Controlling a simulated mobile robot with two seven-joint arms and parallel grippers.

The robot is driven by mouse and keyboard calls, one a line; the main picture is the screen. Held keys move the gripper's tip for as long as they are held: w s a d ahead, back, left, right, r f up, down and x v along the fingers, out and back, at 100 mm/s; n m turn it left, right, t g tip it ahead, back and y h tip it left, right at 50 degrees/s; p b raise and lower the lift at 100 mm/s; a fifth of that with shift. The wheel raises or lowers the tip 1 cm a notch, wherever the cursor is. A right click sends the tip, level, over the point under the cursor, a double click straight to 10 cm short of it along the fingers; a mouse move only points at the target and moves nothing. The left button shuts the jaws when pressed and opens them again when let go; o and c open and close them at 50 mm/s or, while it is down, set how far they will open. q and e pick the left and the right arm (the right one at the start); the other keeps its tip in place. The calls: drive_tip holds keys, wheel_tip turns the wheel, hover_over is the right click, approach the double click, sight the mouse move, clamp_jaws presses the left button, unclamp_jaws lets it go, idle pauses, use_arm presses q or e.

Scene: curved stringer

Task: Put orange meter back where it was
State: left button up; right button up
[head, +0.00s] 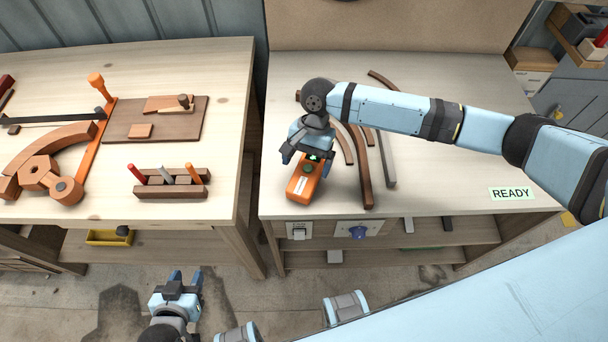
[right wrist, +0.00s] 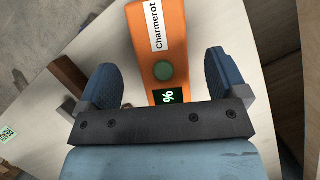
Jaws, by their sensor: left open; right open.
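The orange meter (head: 301,187) lies near the front left edge of the right-hand bench. In the right wrist view the meter (right wrist: 167,45) shows a white label reading "Charmerot", a green round button and a small lit display with a % sign. My right gripper (head: 307,158) is at the meter's far end. In the right wrist view its open blue fingers (right wrist: 165,78) are on either side of the meter, with gaps visible on both sides. My left gripper (head: 186,276) is open and empty, low over the floor in front of the benches.
Curved wooden strips (head: 358,165) and a grey bar (head: 387,160) lie right of the meter. A READY sign (head: 511,194) is at the right. The left bench (head: 222,75) carries a wooden jig, a board (head: 127,123) and a marker rack (head: 172,190). A gap separates the benches.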

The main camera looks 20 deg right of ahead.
sight(310, 164)
drive_tip(key=v, duration=0.6)
drive_tip(key=shift+r, duration=0.15)
